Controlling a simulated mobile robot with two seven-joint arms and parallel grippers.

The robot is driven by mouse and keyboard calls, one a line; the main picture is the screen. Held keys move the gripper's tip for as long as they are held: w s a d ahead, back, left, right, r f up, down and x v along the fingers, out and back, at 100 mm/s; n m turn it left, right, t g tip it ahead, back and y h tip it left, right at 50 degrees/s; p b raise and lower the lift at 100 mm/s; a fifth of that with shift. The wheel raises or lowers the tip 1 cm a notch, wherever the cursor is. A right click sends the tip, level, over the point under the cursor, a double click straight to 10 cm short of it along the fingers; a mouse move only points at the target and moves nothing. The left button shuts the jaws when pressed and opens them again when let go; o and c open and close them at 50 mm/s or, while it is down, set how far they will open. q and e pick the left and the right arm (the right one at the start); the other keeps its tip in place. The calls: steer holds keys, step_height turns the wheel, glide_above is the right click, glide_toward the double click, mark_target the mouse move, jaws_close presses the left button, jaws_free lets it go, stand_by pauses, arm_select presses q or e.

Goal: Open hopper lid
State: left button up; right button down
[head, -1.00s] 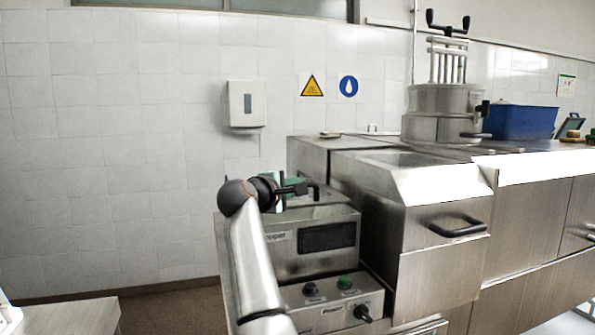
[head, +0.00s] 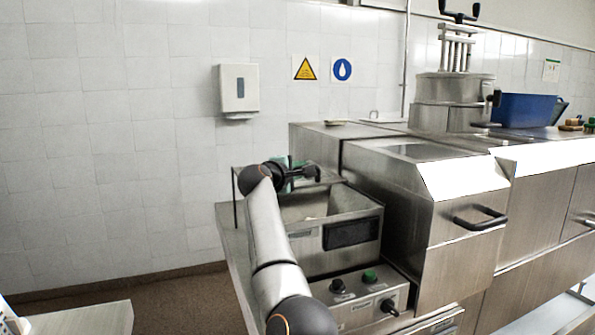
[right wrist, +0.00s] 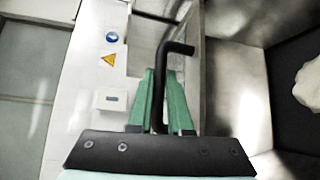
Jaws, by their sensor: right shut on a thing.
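The hopper (head: 345,203) is the open-topped steel box above the control panel. Its lid (head: 240,178) is lifted off the opening at the back left, partly hidden by my right arm. The black bent handle (head: 312,168) of the lid is between the green fingers of my right gripper (head: 290,176). In the right wrist view the green fingers (right wrist: 161,98) are closed around the black handle (right wrist: 178,48). Part of the hopper's inside shows, with something pale in it. My left gripper is not in view.
A steel cabinet with a black drawer handle (head: 480,218) stands right of the hopper. The control panel (head: 362,292) with knobs is below. A steel pot press (head: 450,100) and blue bin (head: 522,110) stand on the counter.

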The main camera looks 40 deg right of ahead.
steer(key=shift+w, duration=0.2)
stand_by(0.3)
steer(key=c, duration=0.8)
jaws_free()
steer(key=shift+c, duration=0.2)
steer(key=shift+s, duration=0.1)
steer(key=b+v, duration=0.3)
steer(key=v, duration=0.9)
steer(key=shift+a+b, duration=0.2)
steer(key=shift+b, duration=0.2)
